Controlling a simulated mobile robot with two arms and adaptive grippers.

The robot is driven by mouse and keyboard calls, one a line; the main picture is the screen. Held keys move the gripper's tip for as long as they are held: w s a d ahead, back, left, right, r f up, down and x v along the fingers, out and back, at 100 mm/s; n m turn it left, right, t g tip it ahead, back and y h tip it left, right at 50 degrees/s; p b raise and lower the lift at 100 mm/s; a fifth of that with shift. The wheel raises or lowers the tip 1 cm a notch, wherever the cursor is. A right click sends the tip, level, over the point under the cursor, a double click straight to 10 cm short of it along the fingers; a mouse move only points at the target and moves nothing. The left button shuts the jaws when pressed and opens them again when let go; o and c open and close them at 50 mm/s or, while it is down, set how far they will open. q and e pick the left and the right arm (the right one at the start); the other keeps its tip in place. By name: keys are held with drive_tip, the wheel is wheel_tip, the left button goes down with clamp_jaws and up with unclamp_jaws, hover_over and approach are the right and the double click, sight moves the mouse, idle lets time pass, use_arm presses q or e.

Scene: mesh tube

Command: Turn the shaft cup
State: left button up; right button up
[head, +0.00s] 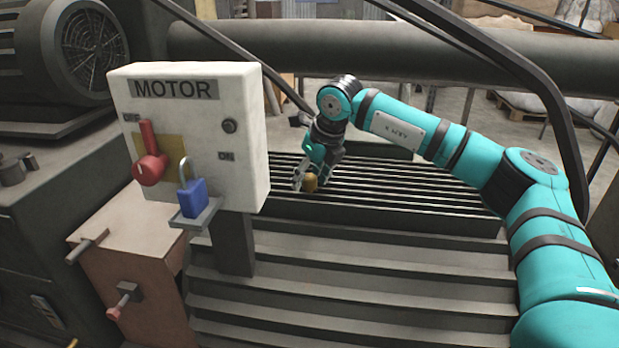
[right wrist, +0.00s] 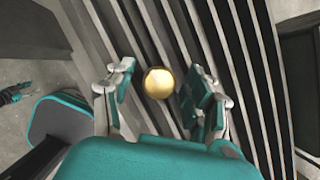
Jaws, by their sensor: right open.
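The shaft cup appears to be the small round brass-coloured piece (head: 310,183) at the slatted grate in the head view. In the right wrist view the brass piece (right wrist: 159,83) shows as a shiny gold ball shape between the two fingers. My right gripper (head: 305,176) is at the brass piece, reaching down from above. In the right wrist view the right gripper (right wrist: 160,92) is open, with a finger on each side of the piece and gaps between.
A white MOTOR box (head: 190,130) with a red lever (head: 149,165) and a blue padlock (head: 193,197) stands left of the grate (head: 420,205). A thick dark pipe (head: 420,68) runs behind the arm. Dark bars cross the upper right. Grey steps lie in front.

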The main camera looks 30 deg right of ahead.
use_arm(q)
drive_tip(key=shift+w+r, duration=0.1)
use_arm(e)
drive_tip(key=c, duration=0.4)
clamp_jaws()
drive_tip(key=shift+f+m, duration=0.1)
drive_tip(key=shift+m, duration=0.4)
use_arm(q)
drive_tip(key=shift+d+r, duration=0.1)
drive_tip(key=shift+r, duration=0.1)
use_arm(e)
drive_tip(key=shift+m+h, duration=0.3)
drive_tip(key=shift+o, duration=2)
unclamp_jaws()
drive_tip(key=v, duration=1.2)
